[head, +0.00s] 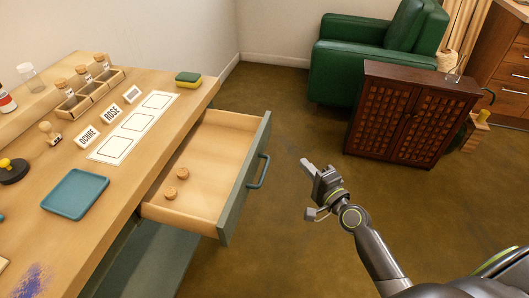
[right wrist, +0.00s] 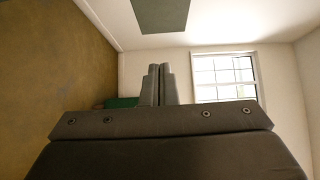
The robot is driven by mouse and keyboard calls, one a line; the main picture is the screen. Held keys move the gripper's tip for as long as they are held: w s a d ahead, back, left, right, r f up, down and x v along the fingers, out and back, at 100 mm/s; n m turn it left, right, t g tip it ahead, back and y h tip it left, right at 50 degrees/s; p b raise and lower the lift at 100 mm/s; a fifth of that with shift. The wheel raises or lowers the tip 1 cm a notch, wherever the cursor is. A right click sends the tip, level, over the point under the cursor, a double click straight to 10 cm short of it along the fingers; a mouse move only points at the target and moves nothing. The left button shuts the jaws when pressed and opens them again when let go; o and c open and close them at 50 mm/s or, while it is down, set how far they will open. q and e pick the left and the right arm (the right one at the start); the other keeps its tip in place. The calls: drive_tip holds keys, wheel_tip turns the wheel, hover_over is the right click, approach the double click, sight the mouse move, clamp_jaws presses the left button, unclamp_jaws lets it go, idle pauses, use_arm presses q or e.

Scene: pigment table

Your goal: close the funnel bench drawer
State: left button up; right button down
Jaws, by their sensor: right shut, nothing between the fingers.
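The funnel bench drawer (head: 204,169) stands pulled far out of the bench (head: 125,190) in the head view. Its front is grey-green with a blue bar handle (head: 259,171) on the outer face. Two corks (head: 176,181) lie inside it. My right gripper (head: 306,164) is to the right of the drawer front, apart from the handle, with its fingers shut and empty. In the right wrist view the two fingers (right wrist: 158,84) are together with nothing between them. My left gripper is not in view.
On the bench top are a blue tray (head: 75,193), a white card strip (head: 133,127), a sponge (head: 188,79) and several corked jars in a wooden rack (head: 90,92). A dark cabinet (head: 411,113) and a green armchair (head: 375,50) stand behind.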

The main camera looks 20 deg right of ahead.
approach(267, 134)
drive_tip(key=w+d, duration=0.2)
drive_tip(key=w, duration=0.2)
drive_tip(key=shift+w+a+f+p, duration=0.1)
drive_tip(key=shift+w+a+p, duration=0.1)
drive_tip(key=shift+w+a, duration=0.25)
drive_tip(key=shift+w+a+f+p, duration=0.1)
drive_tip(key=shift+w+a+p, duration=0.1)
drive_tip(key=shift+a, duration=0.35)
drive_tip(key=shift+w+a, duration=0.3)
drive_tip(key=shift+a, duration=0.2)
